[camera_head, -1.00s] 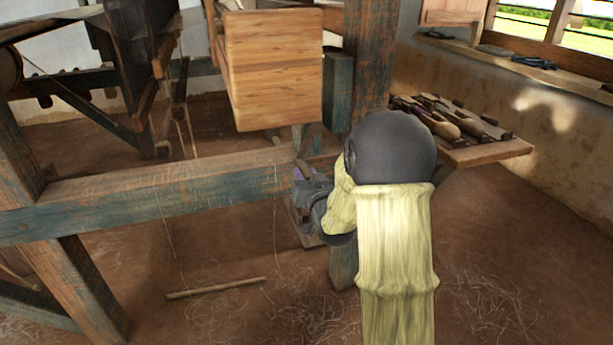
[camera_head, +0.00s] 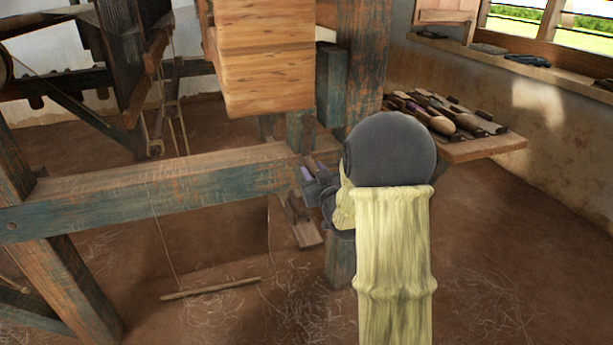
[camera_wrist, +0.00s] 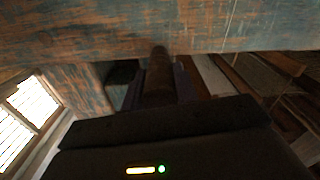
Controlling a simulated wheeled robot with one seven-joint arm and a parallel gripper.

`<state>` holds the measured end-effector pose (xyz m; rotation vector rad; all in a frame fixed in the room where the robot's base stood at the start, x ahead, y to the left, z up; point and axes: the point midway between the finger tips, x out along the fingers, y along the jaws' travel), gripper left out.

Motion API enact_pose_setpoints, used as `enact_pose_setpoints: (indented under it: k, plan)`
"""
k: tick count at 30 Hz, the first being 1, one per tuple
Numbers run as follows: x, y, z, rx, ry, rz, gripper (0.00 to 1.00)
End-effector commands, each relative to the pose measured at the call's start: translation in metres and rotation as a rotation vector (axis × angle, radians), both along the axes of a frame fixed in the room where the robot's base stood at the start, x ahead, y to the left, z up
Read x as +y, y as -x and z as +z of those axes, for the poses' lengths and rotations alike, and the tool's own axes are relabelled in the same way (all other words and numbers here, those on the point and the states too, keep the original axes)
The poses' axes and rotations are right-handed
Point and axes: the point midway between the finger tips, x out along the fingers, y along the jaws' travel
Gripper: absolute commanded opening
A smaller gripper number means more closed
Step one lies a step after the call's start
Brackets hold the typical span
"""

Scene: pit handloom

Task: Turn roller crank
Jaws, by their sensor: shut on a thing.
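The roller crank shows in the wrist view as a dark, rounded handle (camera_wrist: 157,78) between the jaws. My gripper (camera_wrist: 160,88) is shut on it. In the head view my gripper (camera_head: 314,176) is at the right end of the long horizontal beam (camera_head: 160,190), partly hidden by my arm.
A wooden box-like part (camera_head: 265,60) hangs above the gripper, close to a thick post (camera_head: 362,60). A low shelf (camera_head: 480,150) with several shuttle-like tools is at the right. A thin stick (camera_head: 210,289) lies on the earth floor.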

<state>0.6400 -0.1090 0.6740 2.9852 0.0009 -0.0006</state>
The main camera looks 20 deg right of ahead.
Motion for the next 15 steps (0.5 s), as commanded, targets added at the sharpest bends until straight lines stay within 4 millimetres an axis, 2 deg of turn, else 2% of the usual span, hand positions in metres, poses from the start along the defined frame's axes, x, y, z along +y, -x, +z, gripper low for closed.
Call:
enact_pose_setpoints:
  k: [9,15]
  plan:
    - [-0.033,0.000,0.000,-0.001,0.289,-0.003,0.00]
    - [-0.047,0.000,0.005,-0.001,0.428,-0.003,0.00]
